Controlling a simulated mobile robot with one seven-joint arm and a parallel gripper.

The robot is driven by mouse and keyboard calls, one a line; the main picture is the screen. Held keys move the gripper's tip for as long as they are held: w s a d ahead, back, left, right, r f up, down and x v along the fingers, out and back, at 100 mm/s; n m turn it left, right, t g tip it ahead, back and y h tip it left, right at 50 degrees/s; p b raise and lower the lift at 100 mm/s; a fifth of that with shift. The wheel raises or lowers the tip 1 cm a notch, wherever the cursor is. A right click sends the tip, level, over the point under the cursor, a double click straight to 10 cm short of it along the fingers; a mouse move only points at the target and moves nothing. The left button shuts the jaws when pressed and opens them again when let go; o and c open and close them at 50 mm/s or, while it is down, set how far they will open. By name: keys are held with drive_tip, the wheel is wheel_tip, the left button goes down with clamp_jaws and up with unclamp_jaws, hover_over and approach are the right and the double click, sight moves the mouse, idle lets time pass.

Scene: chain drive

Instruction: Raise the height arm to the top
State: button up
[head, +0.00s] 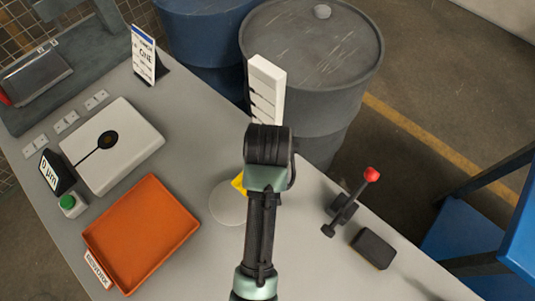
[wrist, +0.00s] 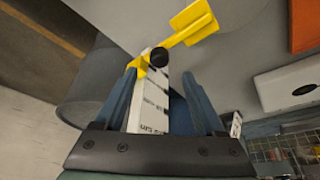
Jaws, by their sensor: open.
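The height arm (wrist: 195,24) is a yellow lever with a flat paddle and a black knob (wrist: 158,57). In the wrist view it sits at the far end of a white post (wrist: 155,105) with black marks, which seems to be its lower end near the table. In the head view the post's top (head: 268,78) stands up beyond my arm, and a yellow bit (head: 238,183) shows beside my arm. My gripper (wrist: 159,75) is open, its two blue fingers on either side of the post, with the knob just past the fingertips. In the head view my arm hides the fingers.
A pale disc (head: 228,204) lies on the grey table below my arm. An orange tray (head: 143,232) and a white box (head: 112,146) are at left. A red-knobbed lever (head: 371,174) and a black block (head: 373,249) are at right. A grey drum (head: 330,60) stands behind the table.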

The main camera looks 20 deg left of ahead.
drive_tip(key=x, duration=0.7)
drive_tip(key=shift+w, duration=0.1)
clamp_jaws()
idle(1.3)
